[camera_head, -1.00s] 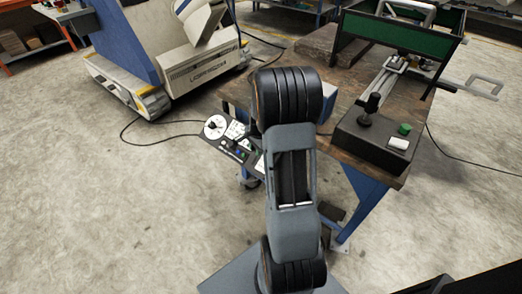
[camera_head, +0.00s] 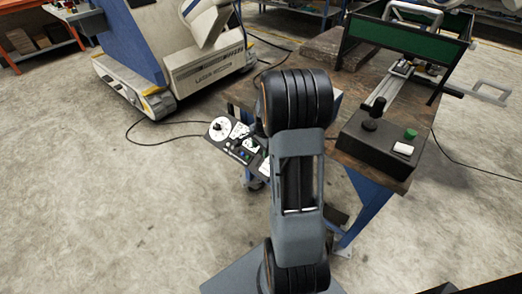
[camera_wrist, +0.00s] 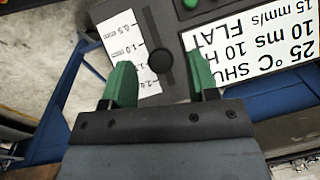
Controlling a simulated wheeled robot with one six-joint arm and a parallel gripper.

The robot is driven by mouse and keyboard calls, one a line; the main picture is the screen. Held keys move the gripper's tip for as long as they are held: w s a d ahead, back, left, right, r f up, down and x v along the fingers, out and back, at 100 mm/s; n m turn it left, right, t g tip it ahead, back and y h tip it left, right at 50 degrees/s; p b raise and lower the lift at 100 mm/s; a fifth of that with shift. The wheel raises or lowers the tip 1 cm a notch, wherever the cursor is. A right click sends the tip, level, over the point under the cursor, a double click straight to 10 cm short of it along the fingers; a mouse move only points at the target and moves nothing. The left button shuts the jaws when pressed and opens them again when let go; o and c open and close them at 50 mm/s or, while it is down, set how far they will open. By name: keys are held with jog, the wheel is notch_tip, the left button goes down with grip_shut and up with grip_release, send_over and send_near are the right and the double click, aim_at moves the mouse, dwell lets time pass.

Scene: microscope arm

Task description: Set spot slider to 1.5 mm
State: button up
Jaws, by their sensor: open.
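The spot slider's dark round knob (camera_wrist: 160,59) stands in a slot on the control panel in the wrist view. A white scale card (camera_wrist: 128,42) lies left of the slot, with readable marks including 0.5 mm and 1.0 mm; the lower marks are partly covered by my left finger. The knob is below the 0.5 mm mark; its exact reading cannot be told. My gripper (camera_wrist: 161,78) is open, its green fingertips on either side of the knob with visible gaps. In the head view the control panel (camera_head: 234,152) shows left of my arm, which hides part of it.
A white label with printed settings (camera_wrist: 255,35) and a green button lie right of the slot. The workbench (camera_head: 380,72) holds a black joystick box (camera_head: 372,146) to the right. A laser welder (camera_head: 205,72) stands at the back left. Open floor lies left.

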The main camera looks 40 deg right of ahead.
aim_at(264, 161)
notch_tip(264, 161, up, 12)
jog(key=s+p, duration=0.1)
jog(key=shift+s+p, duration=0.2)
jog(key=shift+p, duration=0.2)
jog(key=shift+f, duration=0.15)
